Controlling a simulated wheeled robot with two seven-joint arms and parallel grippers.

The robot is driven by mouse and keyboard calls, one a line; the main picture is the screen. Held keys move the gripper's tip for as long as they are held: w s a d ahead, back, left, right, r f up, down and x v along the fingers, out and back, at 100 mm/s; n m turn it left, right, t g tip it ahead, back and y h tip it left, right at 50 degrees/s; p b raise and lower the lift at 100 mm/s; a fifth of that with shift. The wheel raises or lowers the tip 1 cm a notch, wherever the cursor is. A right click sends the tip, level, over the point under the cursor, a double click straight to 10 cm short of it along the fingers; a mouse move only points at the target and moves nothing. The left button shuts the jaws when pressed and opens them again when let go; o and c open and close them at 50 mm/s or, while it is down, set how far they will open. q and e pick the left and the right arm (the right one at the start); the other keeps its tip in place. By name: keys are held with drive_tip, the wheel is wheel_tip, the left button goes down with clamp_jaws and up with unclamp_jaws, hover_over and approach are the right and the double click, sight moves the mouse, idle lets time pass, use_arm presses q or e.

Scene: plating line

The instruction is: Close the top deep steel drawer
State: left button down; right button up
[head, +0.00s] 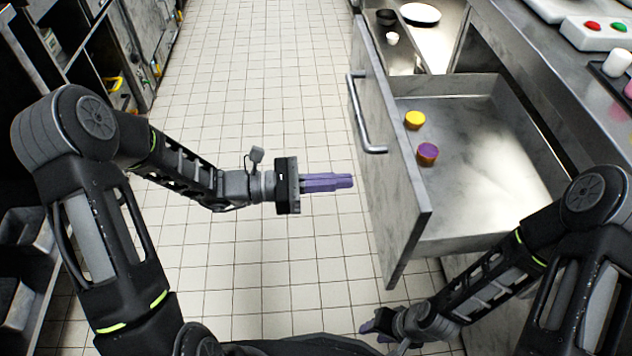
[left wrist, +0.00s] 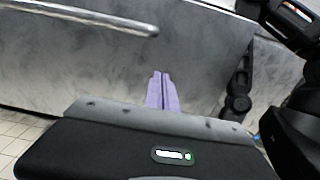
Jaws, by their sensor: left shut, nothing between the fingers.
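The top deep steel drawer (head: 480,150) stands pulled out on the right of the head view. Its front panel (head: 385,150) faces left and carries a bar handle (head: 365,115). My left gripper (head: 350,181) is shut and empty, pointing at the front panel just below the handle's near end. In the left wrist view its fingers (left wrist: 162,92) are together in front of the panel (left wrist: 200,60), with the handle (left wrist: 90,15) at upper left. Whether the fingertips touch the panel I cannot tell. My right gripper (head: 372,326) is low near the drawer's near corner, partly cut off by my arm.
A yellow item (head: 414,120) and a purple-topped item (head: 428,153) lie in the drawer. Behind it is another open compartment with a white plate (head: 420,13) and small cups. A steel counter (head: 540,70) runs along the right. The tiled floor (head: 260,90) to the left is clear.

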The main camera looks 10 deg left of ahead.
sight(385, 178)
use_arm(q)
drive_tip(key=x, duration=0.6)
drive_tip(key=shift+d+b, duration=0.25)
drive_tip(key=shift+b, duration=0.1)
use_arm(e)
drive_tip(key=shift+f, duration=0.5)
